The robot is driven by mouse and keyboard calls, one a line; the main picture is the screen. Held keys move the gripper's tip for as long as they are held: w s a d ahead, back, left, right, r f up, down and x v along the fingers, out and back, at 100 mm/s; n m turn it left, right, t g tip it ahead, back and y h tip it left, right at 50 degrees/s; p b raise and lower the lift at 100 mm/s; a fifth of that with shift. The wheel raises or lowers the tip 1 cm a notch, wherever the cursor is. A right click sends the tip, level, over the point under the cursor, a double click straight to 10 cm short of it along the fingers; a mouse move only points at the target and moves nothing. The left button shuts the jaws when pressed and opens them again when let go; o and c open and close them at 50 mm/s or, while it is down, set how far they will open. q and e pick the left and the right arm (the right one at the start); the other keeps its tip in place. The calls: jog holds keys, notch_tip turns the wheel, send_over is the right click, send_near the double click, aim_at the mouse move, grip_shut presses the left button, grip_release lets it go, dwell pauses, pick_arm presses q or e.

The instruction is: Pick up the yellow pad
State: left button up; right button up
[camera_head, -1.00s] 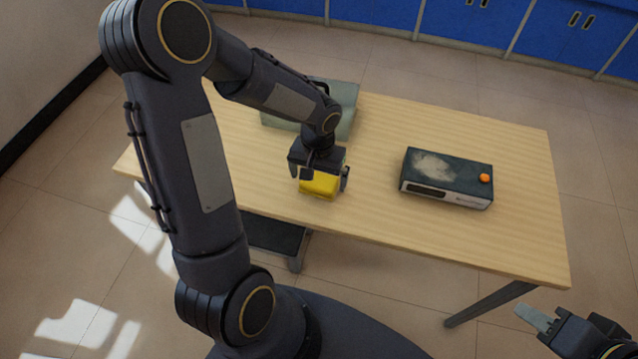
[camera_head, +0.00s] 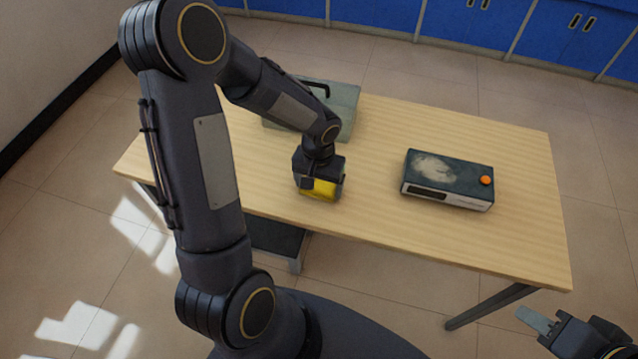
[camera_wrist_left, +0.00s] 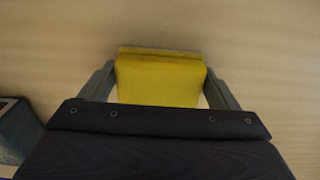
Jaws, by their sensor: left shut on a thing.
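The yellow pad (camera_head: 322,188) is a small yellow block near the front edge of the wooden table, left of the table's middle. My left gripper (camera_head: 320,194) is over it and shut on it, with one finger on each side. In the left wrist view the pad (camera_wrist_left: 160,78) sits between the two fingers (camera_wrist_left: 158,92). I cannot tell whether the pad is touching the table. My right gripper (camera_head: 538,322) is at the bottom right, away from the table; its jaws are not clear.
A dark box with a pale smudge and an orange knob (camera_head: 447,179) lies on the table (camera_head: 420,120) to the right. A grey-green case with a black handle (camera_head: 345,98) stands behind my left forearm. Clear table lies between the pad and the dark box.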

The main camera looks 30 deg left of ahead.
aim_at(320, 184)
pick_arm(q)
jog(key=shift+r, duration=0.55)
jog(key=r, duration=0.2)
jog(key=shift+d+r, duration=0.2)
jog(key=shift+r, duration=0.1)
jog(key=s+d+r, duration=0.1)
jog(key=d+r, duration=0.2)
jog(key=d, duration=0.1)
jog(key=s+d+r, duration=0.1)
jog(key=d+r, duration=0.2)
jog(key=d, duration=0.1)
jog(key=s+d+r, duration=0.2)
jog(key=d+r, duration=0.1)
jog(key=d, duration=0.2)
jog(key=shift+d+r, duration=0.1)
jog(key=shift+r, duration=0.05)
jog(key=shift+w, duration=0.1)
